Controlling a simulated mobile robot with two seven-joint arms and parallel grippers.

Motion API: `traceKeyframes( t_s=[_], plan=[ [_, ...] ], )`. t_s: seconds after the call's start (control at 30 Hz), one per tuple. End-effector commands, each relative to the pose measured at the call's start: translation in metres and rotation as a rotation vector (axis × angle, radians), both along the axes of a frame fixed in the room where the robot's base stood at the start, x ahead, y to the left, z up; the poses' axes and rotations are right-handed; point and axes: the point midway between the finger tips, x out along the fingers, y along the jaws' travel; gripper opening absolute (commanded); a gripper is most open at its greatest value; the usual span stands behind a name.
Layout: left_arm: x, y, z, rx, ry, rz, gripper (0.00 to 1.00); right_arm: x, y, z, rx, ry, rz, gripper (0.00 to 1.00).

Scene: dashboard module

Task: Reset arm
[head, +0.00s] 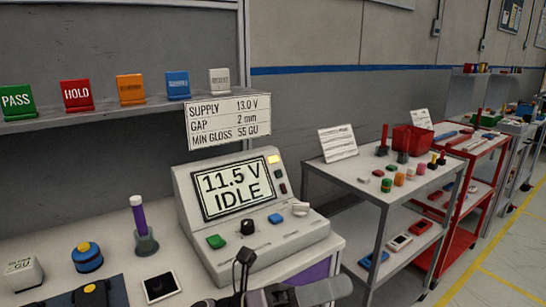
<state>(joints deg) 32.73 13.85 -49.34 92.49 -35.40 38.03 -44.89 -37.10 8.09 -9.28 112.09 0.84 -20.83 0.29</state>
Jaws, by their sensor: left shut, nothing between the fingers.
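My left gripper (244,257) is at the bottom centre of the head view, dark and pointing up. It is shut and empty, just in front of the grey test console. The console (305,236) has a screen (235,188) reading "11.5 V IDLE". Its front carries a green button (216,241), a black knob (247,227), a blue button (275,218) and a light knob (300,208). A yellow lamp (273,159) is beside the screen. My right gripper is not in view.
Left of the console are a purple-handled tool (138,213) in a holder, a blue round item (87,257), a gloss meter (22,272) and a dark-screened device (160,286). Coloured signs line the shelf (60,121) above. A grey cart (345,177) with small parts stands right.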

Motion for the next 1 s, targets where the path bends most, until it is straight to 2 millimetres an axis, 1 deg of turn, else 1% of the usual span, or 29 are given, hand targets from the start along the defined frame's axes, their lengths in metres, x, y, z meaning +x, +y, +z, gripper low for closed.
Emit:
traceKeyframes(
  t_s=[0.03, 0.17, 0.27, 0.37, 0.4, 0.47, 0.5, 0.57, 0.6, 0.67, 0.7, 0.77, 0.8, 0.9, 1.0],
  plan=[
    [0.006, 0.008, -0.004, -0.048, 0.128, 0.04, 0.0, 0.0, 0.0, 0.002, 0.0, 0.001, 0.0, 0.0],
    [0.027, 0.035, -0.023, -0.165, 0.446, 0.141, 0.0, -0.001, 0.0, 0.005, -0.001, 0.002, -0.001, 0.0],
    [0.039, 0.06, -0.047, -0.257, 0.689, 0.216, 0.0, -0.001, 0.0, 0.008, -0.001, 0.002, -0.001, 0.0],
    [0.045, 0.088, -0.077, -0.351, 0.927, 0.292, 0.0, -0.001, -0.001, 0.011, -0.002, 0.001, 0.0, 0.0],
    [0.046, 0.099, -0.091, -0.389, 1.021, 0.322, 0.0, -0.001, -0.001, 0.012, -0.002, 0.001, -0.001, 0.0],
    [0.045, 0.118, -0.114, -0.449, 1.161, 0.37, 0.0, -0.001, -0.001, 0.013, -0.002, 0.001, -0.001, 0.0],
    [0.042, 0.13, -0.13, -0.488, 1.254, 0.402, 0.0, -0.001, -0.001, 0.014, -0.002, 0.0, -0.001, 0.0],
    [0.036, 0.149, -0.155, -0.552, 1.393, 0.452, 0.0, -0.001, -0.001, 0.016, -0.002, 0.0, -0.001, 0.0],
    [0.03, 0.162, -0.171, -0.595, 1.482, 0.486, 0.0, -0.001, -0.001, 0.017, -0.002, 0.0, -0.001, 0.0],
    [0.017, 0.181, -0.197, -0.662, 1.617, 0.539, 0.0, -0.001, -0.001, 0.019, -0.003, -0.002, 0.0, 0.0],
    [0.007, 0.194, -0.213, -0.708, 1.703, 0.575, 0.0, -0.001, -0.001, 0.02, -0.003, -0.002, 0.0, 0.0],
    [-0.012, 0.212, -0.238, -0.776, 1.827, 0.631, 0.0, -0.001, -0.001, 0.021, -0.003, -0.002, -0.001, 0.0],
    [-0.025, 0.224, -0.253, -0.822, 1.902, 0.668, 0.0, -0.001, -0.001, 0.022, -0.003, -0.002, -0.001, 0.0],
    [-0.058, 0.249, -0.284, -0.928, 2.064, 0.753, 0.0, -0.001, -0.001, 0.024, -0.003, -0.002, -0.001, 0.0],
    [-0.086, 0.266, -0.304, -1.009, 2.177, 0.82, 0.0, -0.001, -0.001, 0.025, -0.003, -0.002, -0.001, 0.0]
  ],
)
